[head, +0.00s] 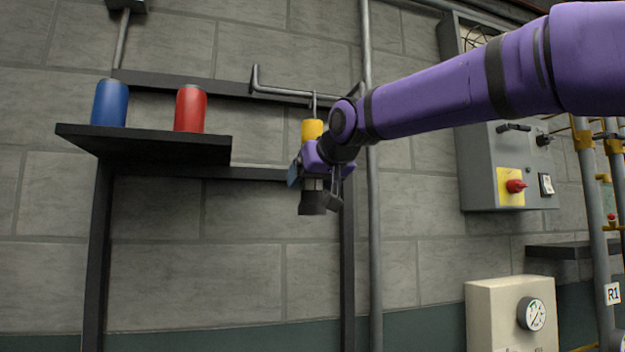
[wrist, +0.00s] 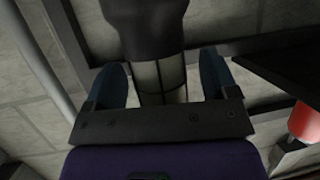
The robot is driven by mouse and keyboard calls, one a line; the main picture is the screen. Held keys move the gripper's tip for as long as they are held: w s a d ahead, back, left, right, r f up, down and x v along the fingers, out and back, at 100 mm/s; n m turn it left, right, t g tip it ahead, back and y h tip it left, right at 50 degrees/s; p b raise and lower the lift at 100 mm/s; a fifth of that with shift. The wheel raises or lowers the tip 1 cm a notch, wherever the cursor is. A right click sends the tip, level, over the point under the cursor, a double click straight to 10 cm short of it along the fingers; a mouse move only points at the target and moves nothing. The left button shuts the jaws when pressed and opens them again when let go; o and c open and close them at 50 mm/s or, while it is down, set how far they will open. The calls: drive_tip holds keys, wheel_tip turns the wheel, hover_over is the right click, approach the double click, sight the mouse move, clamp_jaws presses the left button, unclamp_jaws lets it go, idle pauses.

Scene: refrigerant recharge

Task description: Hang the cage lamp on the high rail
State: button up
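The cage lamp (head: 312,203) hangs upright in the head view, with a yellow upper part, a pale caged middle and a dark lower end. Its thin grey hook stem reaches up to the grey high rail (head: 290,91); whether the hook bears on the rail is too small to tell. My gripper (head: 318,178) is around the caged middle. In the wrist view the lamp's cage (wrist: 160,75) stands between my two teal fingers (wrist: 163,82). Narrow gaps show beside it, clearest on the right, so the fingers look open around it.
A black shelf (head: 150,141) left of the lamp carries a blue can (head: 109,103) and a red can (head: 190,108). A grey vertical pipe (head: 373,230) runs close on the right. A grey control box (head: 480,175) is farther right. The wall below the lamp is clear.

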drive_tip(key=v, duration=1.1)
drive_tip(key=s+d+f+m+g+h, duration=0.1)
drive_tip(key=s+d+f+h, duration=0.1)
drive_tip(key=s+d+f, duration=0.35)
drive_tip(key=s+d+f+m+g+h, duration=0.1)
drive_tip(key=s+d+f+g+h, duration=0.1)
drive_tip(key=d+f, duration=0.7)
drive_tip(key=s+d+f+m+g+h, duration=0.1)
drive_tip(key=s+d+f+g, duration=0.1)
drive_tip(key=s+d+f, duration=0.3)
drive_tip(key=s+d+f+m+g, duration=0.2)
drive_tip(key=s+d+f, duration=0.3)
drive_tip(key=s+f, duration=0.7)
wheel_tip(320, 180, down, 5)
drive_tip(key=shift+s+r+h, duration=0.25)
drive_tip(key=shift+h, duration=0.15)
drive_tip(key=shift+d, duration=0.15)
